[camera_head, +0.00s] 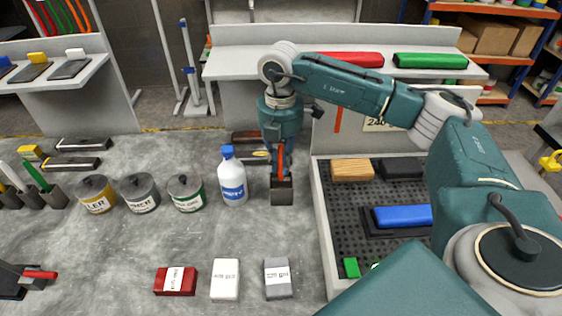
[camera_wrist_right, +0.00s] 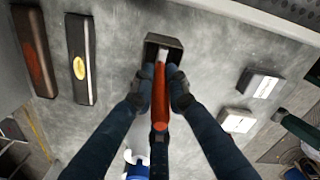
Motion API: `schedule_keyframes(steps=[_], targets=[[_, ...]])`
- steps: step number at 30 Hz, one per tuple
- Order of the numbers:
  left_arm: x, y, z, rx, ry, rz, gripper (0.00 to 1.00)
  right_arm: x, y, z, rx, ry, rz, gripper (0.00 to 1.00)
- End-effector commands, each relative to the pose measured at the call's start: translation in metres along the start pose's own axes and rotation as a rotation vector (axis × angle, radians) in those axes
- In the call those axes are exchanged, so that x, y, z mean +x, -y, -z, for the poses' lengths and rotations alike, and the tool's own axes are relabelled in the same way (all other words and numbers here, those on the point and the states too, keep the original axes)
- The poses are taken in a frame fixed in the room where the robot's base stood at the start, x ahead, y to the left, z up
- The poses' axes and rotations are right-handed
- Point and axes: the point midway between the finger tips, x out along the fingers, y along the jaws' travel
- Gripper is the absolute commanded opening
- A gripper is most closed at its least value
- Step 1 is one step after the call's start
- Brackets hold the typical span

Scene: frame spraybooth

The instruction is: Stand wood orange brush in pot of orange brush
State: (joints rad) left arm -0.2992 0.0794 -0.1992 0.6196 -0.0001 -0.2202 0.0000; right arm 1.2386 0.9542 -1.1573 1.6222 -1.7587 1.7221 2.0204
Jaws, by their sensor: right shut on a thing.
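The wood orange brush (camera_head: 281,160) is upright, its handle between the fingers of my right gripper (camera_head: 283,148). In the right wrist view the right gripper (camera_wrist_right: 162,92) is shut on the orange handle (camera_wrist_right: 160,100). The brush's lower end reaches the mouth of a dark square pot (camera_head: 282,192), which stands on the grey table right of the white bottle. The pot also shows in the wrist view (camera_wrist_right: 163,43). I cannot tell whether the brush's tip touches the bottom of the pot. My left gripper is not in view.
The white bottle with blue cap (camera_head: 233,178) stands close left of the pot, then several lidded cans (camera_head: 188,193). A perforated tray (camera_head: 318,200) lies to the right. Red (camera_head: 176,281), white (camera_head: 225,279) and grey (camera_head: 278,278) blocks lie in front, with bare table between.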

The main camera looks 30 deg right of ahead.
Motion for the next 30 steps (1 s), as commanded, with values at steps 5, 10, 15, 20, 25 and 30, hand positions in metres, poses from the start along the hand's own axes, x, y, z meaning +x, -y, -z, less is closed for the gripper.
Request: schedule_keyframes(steps=[5, 10, 15, 20, 25, 30], targets=[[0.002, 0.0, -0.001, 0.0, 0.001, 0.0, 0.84, 0.002, 0.0, 0.0, 0.0, 0.0, -0.001, 0.0], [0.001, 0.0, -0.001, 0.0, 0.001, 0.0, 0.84, 0.002, 0.0, 0.0, 0.0, 0.0, 0.0, 0.0], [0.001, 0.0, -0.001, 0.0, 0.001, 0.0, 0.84, 0.002, 0.0, 0.0, 0.0, 0.0, 0.0, 0.36], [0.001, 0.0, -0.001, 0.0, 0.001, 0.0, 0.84, 0.002, 0.0, 0.0, 0.0, 0.0, 0.0, 0.36], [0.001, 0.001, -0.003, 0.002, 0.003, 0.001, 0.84, -0.002, 0.0, 0.0, 0.0, 0.0, -0.001, 0.36], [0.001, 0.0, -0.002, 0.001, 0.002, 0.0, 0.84, -0.028, -0.001, 0.0, -0.001, -0.001, -0.004, 0.36]])
